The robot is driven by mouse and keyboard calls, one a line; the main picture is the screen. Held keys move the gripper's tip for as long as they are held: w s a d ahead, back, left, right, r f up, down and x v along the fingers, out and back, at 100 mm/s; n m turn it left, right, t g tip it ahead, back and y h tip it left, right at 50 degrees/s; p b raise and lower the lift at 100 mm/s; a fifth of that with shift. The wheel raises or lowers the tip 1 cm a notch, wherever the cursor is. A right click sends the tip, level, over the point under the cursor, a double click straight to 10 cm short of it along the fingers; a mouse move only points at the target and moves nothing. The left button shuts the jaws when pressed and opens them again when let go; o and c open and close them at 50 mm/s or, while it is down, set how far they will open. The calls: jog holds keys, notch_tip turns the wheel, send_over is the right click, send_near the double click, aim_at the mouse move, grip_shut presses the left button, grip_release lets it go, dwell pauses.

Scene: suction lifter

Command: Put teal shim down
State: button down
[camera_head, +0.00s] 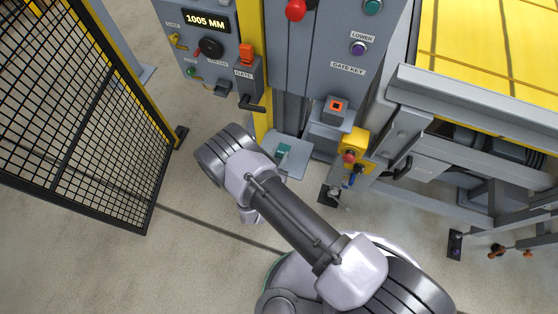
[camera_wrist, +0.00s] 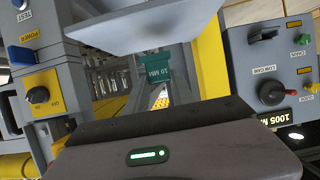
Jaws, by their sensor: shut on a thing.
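The teal shim (camera_wrist: 153,66), marked 10 MM, shows in the middle of the wrist view, just past the dark edge of my gripper (camera_wrist: 155,84). My gripper is shut on it; the fingertips are mostly hidden behind the gripper body. In the head view the teal shim (camera_head: 284,152) shows over a light grey plate (camera_head: 292,167) at the foot of the machine, beside my wrist. The plate's edge also shows close to the shim in the wrist view (camera_wrist: 145,25). I cannot tell whether shim and plate touch.
A grey control box with a 1005 MM display (camera_head: 206,21) stands upper left of the plate, beside a yellow post (camera_head: 262,120). A yellow switch box (camera_head: 354,150) is to the right. A black mesh fence (camera_head: 85,110) stands at left; floor between is clear.

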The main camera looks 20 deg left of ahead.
notch_tip(320, 180, down, 4)
jog(key=shift+r+b, duration=0.25)
jog(key=shift+b, duration=0.55)
jog(key=shift+f, duration=0.2)
jog(key=c, duration=1.1)
grip_release()
jog(key=shift+r, duration=0.1)
